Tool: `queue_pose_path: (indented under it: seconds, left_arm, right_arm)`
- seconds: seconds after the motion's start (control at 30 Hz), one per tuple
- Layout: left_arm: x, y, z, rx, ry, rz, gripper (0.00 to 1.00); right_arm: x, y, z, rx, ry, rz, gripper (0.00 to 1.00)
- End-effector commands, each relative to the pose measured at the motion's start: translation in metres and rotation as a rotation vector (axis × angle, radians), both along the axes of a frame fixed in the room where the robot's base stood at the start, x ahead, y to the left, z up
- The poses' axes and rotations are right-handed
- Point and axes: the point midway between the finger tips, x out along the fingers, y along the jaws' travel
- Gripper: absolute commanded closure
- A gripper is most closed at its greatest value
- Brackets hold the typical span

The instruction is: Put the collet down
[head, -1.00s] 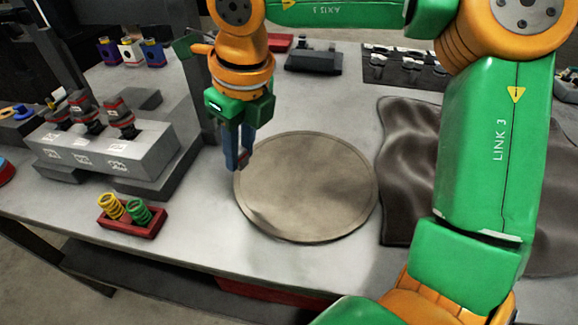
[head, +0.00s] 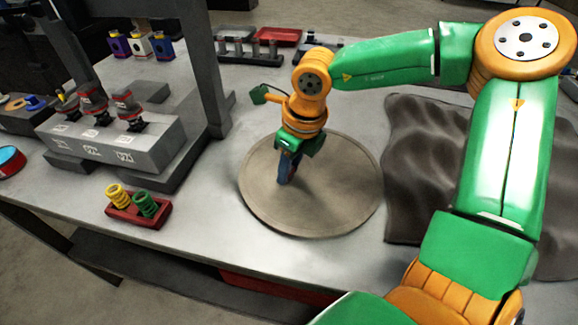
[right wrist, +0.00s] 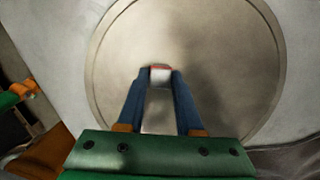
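My right gripper (head: 286,180) points down over the round beige disc (head: 345,205) on the bench. In the right wrist view its two blue fingers (right wrist: 160,76) close in on a small pale piece with a red edge (right wrist: 160,73), which I take to be the collet. It sits between the fingertips. In the head view the fingers mostly hide it. I cannot tell whether it touches the disc. My left gripper is not in view.
A dark crumpled cloth (head: 410,150) lies right of the disc. A red tray (head: 150,218) with yellow and green springs stands at the left. Behind it are a grey block (head: 110,148) with several red-banded parts and a dark upright post (head: 205,75). The disc is otherwise clear.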

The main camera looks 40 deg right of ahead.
Motion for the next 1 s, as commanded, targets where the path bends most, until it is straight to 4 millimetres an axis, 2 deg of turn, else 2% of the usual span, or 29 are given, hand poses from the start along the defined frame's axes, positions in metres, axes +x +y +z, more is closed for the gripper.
queue_pose_path:
  seconds: [0.03, 0.07, 0.33, 0.4, 0.43, 0.8, 0.9, 1.0]
  left_arm:
    - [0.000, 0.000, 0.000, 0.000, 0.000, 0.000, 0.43]
    - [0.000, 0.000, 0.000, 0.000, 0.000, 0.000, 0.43]
    - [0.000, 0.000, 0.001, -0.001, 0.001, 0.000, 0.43]
    - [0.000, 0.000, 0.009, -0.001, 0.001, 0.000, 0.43]
    - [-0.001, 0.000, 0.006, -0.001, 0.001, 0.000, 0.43]
    - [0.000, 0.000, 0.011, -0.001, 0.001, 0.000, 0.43]
    - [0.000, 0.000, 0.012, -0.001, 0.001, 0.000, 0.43]
    - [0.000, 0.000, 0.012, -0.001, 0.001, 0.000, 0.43]
  right_arm:
    - [0.000, 0.000, 0.000, 0.000, 0.000, 0.000, 0.49]
    - [0.000, 0.000, 0.000, 0.000, 0.000, 0.000, 0.41]
    - [0.000, 0.000, 0.001, 0.000, 0.000, 0.000, 0.41]
    - [0.000, 0.000, 0.008, 0.001, 0.000, 0.000, 0.41]
    - [0.000, 0.000, 0.009, 0.000, -0.003, -0.001, 0.41]
    - [-0.018, -0.006, 0.104, -0.001, -0.005, -0.002, 0.41]
    - [-0.021, -0.007, 0.116, 0.000, -0.002, 0.000, 0.41]
    - [-0.023, -0.007, 0.121, 0.000, 0.001, 0.001, 0.41]
